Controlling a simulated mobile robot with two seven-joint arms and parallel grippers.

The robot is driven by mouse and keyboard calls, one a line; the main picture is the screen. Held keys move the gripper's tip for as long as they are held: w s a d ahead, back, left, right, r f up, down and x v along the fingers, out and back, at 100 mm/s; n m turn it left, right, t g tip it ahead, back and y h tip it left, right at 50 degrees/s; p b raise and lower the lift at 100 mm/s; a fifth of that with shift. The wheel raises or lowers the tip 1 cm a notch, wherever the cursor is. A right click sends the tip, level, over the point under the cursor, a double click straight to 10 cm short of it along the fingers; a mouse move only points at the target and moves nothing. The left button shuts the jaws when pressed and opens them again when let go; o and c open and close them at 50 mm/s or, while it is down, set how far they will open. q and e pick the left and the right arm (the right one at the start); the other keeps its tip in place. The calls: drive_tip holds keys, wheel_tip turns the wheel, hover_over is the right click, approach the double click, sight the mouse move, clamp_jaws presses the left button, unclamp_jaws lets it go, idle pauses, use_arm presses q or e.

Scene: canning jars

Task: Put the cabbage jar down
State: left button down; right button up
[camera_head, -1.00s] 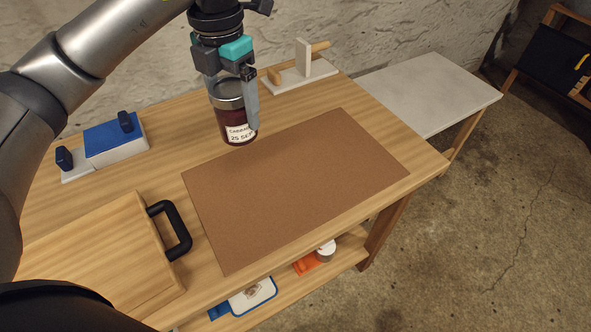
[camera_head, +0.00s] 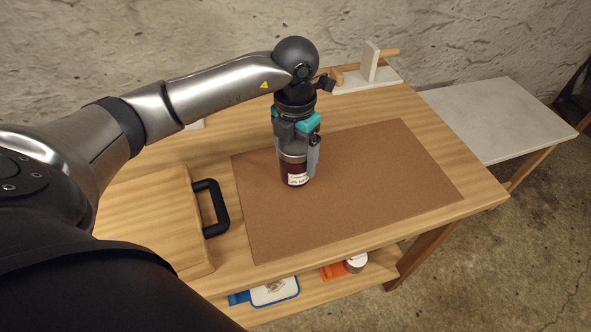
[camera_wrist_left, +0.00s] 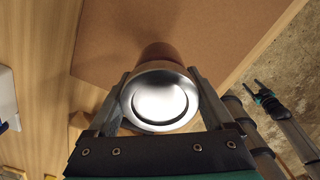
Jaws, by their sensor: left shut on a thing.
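The cabbage jar (camera_head: 295,174) has dark red contents, a silver lid and a white label. My left gripper (camera_head: 301,162) is shut on it from above, with a finger on either side. The jar is upright over the left part of the brown mat (camera_head: 360,190); I cannot tell whether its base touches the mat. In the left wrist view the round lid (camera_wrist_left: 160,98) sits between the fingers and hides most of the jar. A dark and teal part, likely my right gripper (camera_wrist_left: 256,88), shows small at the right of that view.
A wooden board with a black handle (camera_head: 214,208) lies left of the mat. A white stand with a wooden bar (camera_head: 370,66) is at the back. A grey side table (camera_head: 500,118) stands at the right. A lower shelf holds an orange item (camera_head: 333,271). Most of the mat is clear.

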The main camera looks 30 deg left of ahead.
sight(295, 171)
use_arm(q)
drive_tip(key=shift+f, duration=2.2)
drive_tip(key=shift+f+b, duration=0.2)
drive_tip(key=shift+b, duration=0.15)
unclamp_jaws()
drive_tip(key=shift+r, duration=0.1)
wheel_tip(295, 171, up, 12)
drive_tip(key=shift+r+p, duration=0.1)
drive_tip(key=shift+p, duration=0.55)
